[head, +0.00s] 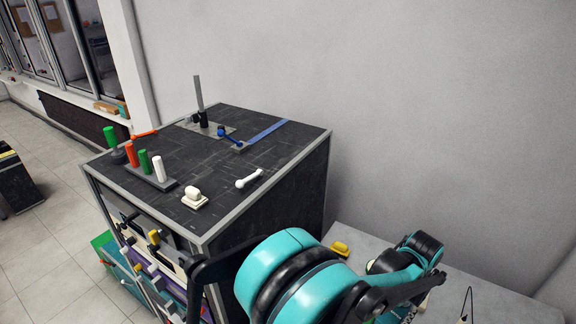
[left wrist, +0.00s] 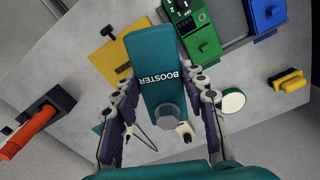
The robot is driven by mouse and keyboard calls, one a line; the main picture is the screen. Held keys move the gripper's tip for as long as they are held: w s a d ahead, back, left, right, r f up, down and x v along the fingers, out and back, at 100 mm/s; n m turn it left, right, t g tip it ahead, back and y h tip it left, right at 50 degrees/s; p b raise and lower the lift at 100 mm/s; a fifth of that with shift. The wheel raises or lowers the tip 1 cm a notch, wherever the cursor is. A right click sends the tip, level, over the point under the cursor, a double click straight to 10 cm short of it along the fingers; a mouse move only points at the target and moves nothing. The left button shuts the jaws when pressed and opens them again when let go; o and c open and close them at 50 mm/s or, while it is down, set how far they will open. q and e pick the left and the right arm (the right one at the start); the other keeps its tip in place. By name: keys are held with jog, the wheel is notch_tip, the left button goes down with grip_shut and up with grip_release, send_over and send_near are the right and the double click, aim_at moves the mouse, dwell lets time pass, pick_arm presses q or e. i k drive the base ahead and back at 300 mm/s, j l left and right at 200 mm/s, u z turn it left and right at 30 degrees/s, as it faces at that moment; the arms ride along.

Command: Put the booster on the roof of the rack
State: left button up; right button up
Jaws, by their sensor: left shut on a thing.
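The booster (left wrist: 155,75) is a teal block with white BOOSTER lettering and a grey knob at its near end. In the left wrist view it lies between the two fingers of my left gripper (left wrist: 160,120), which is shut on it. The rack (head: 265,210) is a dark cabinet with grey edges in the head view. Its roof (head: 215,160) carries several items, with bare patches between them. My left arm passes in front of the rack's lower right part. The booster and gripper fingers are not clearly visible in the head view. My right gripper is not in view.
On the roof stand a peg block (head: 155,178), a white switch (head: 194,197), a white lever (head: 249,179) and a tall grey rod (head: 199,93). A grey table (head: 480,292) is right of the rack. A green device (left wrist: 200,35) and yellow block (left wrist: 288,82) lie below my gripper.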

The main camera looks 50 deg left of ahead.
aim_at(200, 160)
jog(key=k+j+z, duration=0.1)
jog(key=k+j, duration=0.5)
jog(key=k+j+z, duration=0.1)
jog(key=k+j, duration=0.5)
jog(key=k+j+z, duration=0.15)
jog(key=k+j, duration=0.35)
jog(key=k, duration=0.25)
